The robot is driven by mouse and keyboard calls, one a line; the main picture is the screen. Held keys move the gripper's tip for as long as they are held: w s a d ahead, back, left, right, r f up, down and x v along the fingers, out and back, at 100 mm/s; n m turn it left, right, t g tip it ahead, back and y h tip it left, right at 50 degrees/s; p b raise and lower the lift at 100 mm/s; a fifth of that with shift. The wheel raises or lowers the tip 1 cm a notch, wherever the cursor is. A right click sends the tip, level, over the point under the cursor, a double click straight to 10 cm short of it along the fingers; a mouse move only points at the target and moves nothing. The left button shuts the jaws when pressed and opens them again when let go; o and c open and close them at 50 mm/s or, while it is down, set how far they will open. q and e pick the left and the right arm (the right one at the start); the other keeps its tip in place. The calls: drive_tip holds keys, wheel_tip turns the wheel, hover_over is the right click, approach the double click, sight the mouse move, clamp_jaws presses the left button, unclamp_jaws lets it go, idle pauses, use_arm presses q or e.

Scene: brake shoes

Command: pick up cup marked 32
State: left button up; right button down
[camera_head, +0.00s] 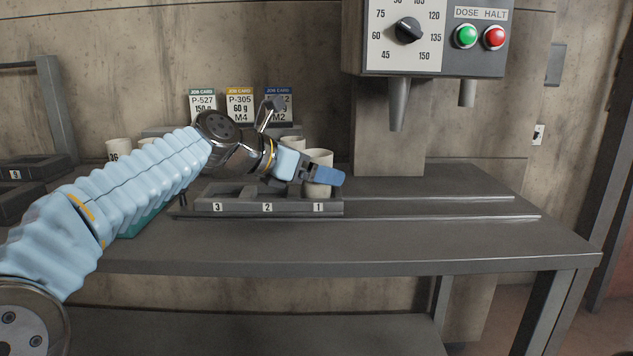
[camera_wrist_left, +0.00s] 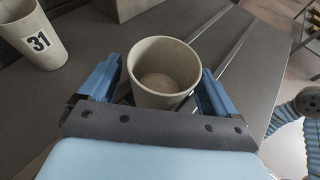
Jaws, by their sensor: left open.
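A pale cup (camera_wrist_left: 165,72) stands upright between the two blue fingers of my left gripper (camera_wrist_left: 158,88) in the left wrist view. The fingers are apart, one on each side of the cup, and I cannot tell whether they touch it. Its inside shows a light brownish bottom or fill. No number on this cup shows. In the head view the cup (camera_head: 318,158) stands at slot 1 of the grey rack, partly covered by my left gripper (camera_head: 322,174). A cup marked 31 (camera_wrist_left: 30,36) stands to the left in the left wrist view. No number 32 is readable. My right gripper is not in view.
The grey rack (camera_head: 240,207) has slots labelled 3, 2 and 1. A dispenser nozzle (camera_head: 399,100) hangs to the right. The bench's right side (camera_head: 440,230) is clear.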

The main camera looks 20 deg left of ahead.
use_arm(q)
drive_tip(key=shift+w+d, duration=0.1)
drive_tip(key=c, duration=1.2)
drive_tip(key=shift+r, duration=0.1)
drive_tip(key=shift+c, duration=0.2)
